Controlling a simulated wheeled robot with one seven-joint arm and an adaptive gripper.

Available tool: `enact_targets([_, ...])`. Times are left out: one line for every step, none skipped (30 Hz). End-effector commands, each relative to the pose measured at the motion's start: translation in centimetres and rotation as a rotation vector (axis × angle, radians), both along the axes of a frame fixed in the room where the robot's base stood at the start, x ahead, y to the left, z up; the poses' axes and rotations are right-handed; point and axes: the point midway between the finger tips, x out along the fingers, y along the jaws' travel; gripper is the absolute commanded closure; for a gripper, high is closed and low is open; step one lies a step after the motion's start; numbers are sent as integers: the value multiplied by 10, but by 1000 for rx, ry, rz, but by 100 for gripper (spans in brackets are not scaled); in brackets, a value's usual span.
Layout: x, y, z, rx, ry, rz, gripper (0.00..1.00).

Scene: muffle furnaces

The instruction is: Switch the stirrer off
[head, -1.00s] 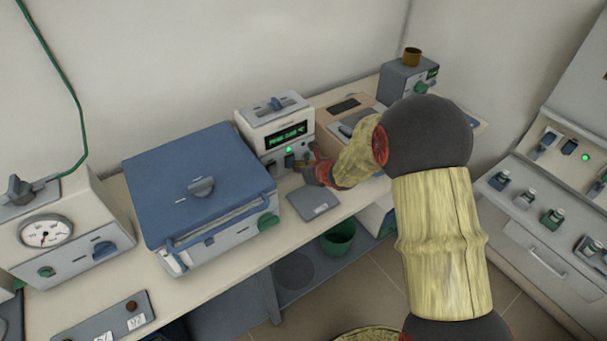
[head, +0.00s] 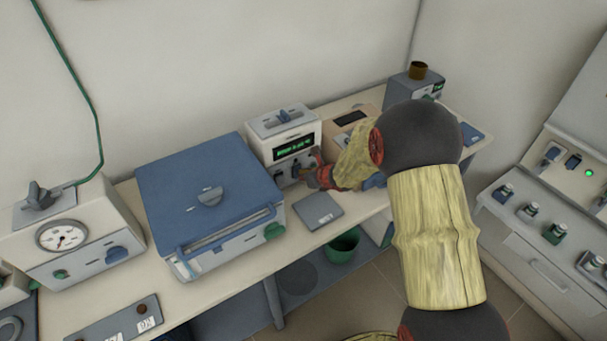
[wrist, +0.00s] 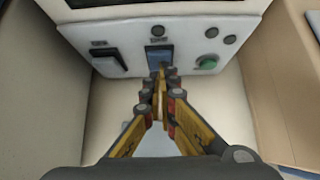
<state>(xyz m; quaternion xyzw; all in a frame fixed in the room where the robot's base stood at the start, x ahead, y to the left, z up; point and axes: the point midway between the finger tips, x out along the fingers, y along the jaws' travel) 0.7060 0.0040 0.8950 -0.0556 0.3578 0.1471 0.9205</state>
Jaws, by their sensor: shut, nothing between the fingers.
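My gripper (head: 309,173) is at the front panel of a small white unit (head: 268,125) with a lit green display (head: 293,147). In the wrist view the fingers (wrist: 161,75) are shut and empty, with tips at the lower edge of a blue rocker switch (wrist: 159,56). I cannot tell whether they touch it. A round lamp (wrist: 158,31) above the switch is dark. A green knob (wrist: 207,62) sits to its right. No label naming the stirrer is readable; a grey unit with a brown vessel on top (head: 419,70) stands at the back right, partly behind my arm.
A large blue-lidded box (head: 208,180) stands left of the white unit, with a gauge unit (head: 62,236) farther left. A grey plate (head: 320,211) lies before the white unit. A sloped panel with several switches (head: 545,219) is at the right.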

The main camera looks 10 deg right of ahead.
Motion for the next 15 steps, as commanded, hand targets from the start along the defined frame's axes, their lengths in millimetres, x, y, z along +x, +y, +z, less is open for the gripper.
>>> enact_targets([0,0,1,0,-1,0,100])
enact_targets([1,0,1,1,-2,0,100])
enact_targets([1,0,2,0,-2,-1,100])
enact_targets([1,0,3,0,-2,-1,100])
enact_targets([1,0,4,0,-2,-1,100])
enact_targets([1,0,6,-1,-2,0,100])
enact_targets([1,0,8,-1,-2,0,100])
enact_targets([1,0,9,0,-3,-1,100])
enact_targets([1,0,11,0,-3,-1,100])
enact_targets([1,0,12,0,-3,-1,100])
enact_targets([1,0,14,0,-3,-1,100])
enact_targets([1,0,15,0,-2,-1,100])
enact_targets([1,0,16,0,-2,-1,100])
enact_targets([1,0,17,1,-2,0,100])
enact_targets([1,0,17,1,-2,0,100])
